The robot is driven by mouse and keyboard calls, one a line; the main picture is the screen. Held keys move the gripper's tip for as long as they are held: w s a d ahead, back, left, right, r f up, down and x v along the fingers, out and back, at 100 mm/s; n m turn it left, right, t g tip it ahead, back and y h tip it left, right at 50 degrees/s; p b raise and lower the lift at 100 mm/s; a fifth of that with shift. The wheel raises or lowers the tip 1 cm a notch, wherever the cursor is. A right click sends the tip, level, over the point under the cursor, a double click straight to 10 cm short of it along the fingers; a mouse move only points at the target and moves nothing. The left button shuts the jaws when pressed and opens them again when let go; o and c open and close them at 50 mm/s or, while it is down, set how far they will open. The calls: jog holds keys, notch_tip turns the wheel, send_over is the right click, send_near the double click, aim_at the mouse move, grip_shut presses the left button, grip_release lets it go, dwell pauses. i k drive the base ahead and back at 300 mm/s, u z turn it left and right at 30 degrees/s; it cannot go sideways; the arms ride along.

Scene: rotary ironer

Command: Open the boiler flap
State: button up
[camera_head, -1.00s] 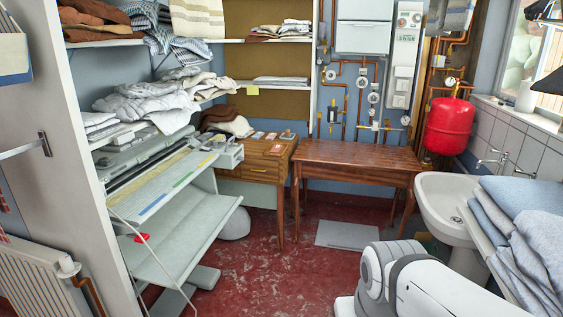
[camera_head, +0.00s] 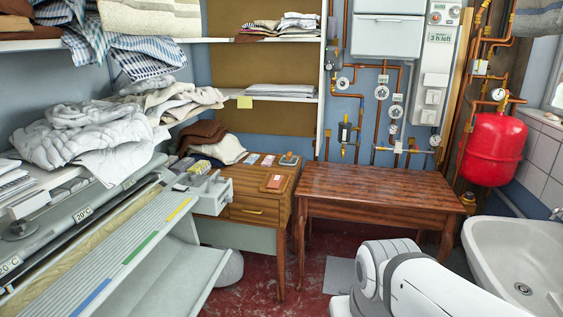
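The boiler (camera_head: 386,32) is the pale grey-white box on the back wall, at the top of the head view above the pipes. Its upper edge is cut off by the picture. A horizontal seam crosses its front near the top, and I cannot tell which part is the flap. A tall white control panel (camera_head: 437,65) with dials and switches hangs to its right. My arm shows at the bottom right, well below and apart from the boiler. My gripper is out of the picture.
A wooden table (camera_head: 372,187) stands below the boiler. Left of it is a wooden cabinet (camera_head: 252,203). The rotary ironer (camera_head: 125,260) fills the left. A red tank (camera_head: 495,148) and a white sink (camera_head: 507,262) are at right. Some red floor (camera_head: 250,285) is clear.

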aim_at(375, 35)
jog(key=z, duration=0.15)
jog(key=i, duration=1.55)
jog(key=z, duration=0.45)
jog(key=i, duration=1.8)
jog(key=z, duration=0.35)
